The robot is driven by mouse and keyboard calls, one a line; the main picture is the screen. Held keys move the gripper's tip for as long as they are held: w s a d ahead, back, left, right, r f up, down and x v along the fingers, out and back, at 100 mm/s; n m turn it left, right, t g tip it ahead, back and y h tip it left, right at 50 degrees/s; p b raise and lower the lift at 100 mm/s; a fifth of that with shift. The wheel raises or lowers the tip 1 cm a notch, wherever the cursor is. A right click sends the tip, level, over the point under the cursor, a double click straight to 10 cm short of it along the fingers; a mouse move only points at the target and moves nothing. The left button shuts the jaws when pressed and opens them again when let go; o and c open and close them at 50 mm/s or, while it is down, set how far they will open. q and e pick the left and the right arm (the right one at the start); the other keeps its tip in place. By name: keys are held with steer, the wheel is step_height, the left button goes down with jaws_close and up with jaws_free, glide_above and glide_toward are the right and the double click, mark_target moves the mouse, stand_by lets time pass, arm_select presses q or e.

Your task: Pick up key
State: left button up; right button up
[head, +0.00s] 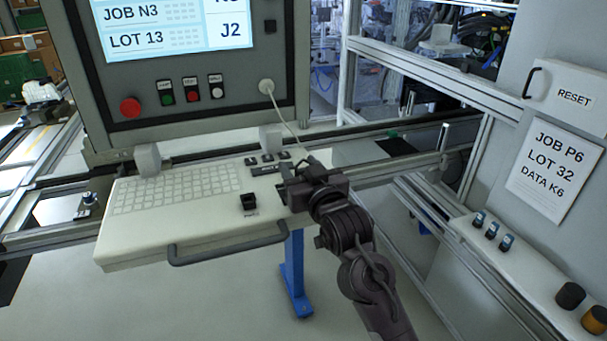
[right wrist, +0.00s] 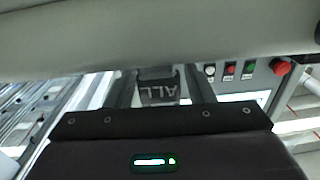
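A dark block marked "ALL" (right wrist: 158,92), perhaps the key or its tag, shows upside down between the fingers of my right gripper in the right wrist view. I cannot tell if the fingers touch it. In the head view my right gripper (head: 297,190) is at the right end of the pale keyboard console (head: 130,238), and its arm hides that corner. A thin cord (head: 287,122) runs from a round knob on the panel down to the gripper; its end is hidden. No key shows clearly in the head view. My left gripper is out of view.
A small black holder (head: 248,203) stands on the console left of my right gripper. Several small black blocks (head: 267,158) sit behind it. A dark handle (head: 228,246) runs along the front edge. The panel with a red button (head: 130,107) rises behind. Metal rails (head: 420,75) are at right.

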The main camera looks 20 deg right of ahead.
steer(key=c, duration=0.8)
steer(key=shift+c, duration=0.2)
steer(key=shift+r, duration=0.1)
